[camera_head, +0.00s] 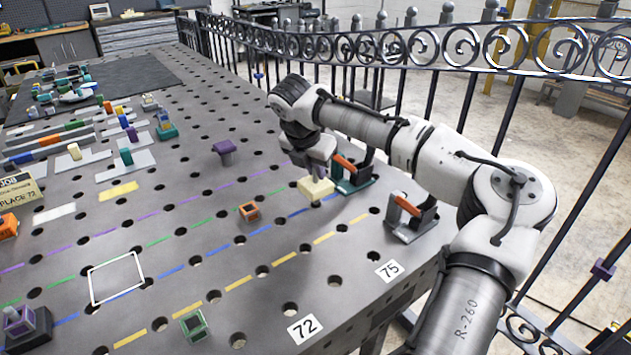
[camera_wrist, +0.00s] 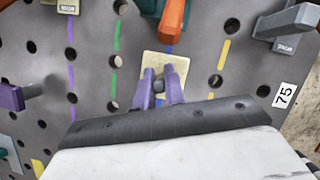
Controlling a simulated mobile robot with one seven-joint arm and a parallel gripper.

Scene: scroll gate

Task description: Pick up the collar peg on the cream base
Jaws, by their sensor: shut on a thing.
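The cream base (camera_head: 316,189) is a small pale block under my gripper, at the right-hand part of the perforated table in the head view. In the wrist view the cream base (camera_wrist: 150,63) is a square plate seen from above, just beyond the fingertips. My gripper (camera_head: 319,172) points down over it. In the wrist view my gripper (camera_wrist: 164,78) is shut on the collar peg, which stands up from the cream base. The fingers hide most of the peg. I cannot tell whether the base touches the table.
A clamp with an orange handle (camera_head: 344,162) stands right beside the cream base, and another clamp (camera_head: 408,214) is nearer the edge. A purple block (camera_head: 224,147) and a small orange block (camera_head: 249,211) stand to the left. A white outlined square (camera_head: 117,277) lies on bare table.

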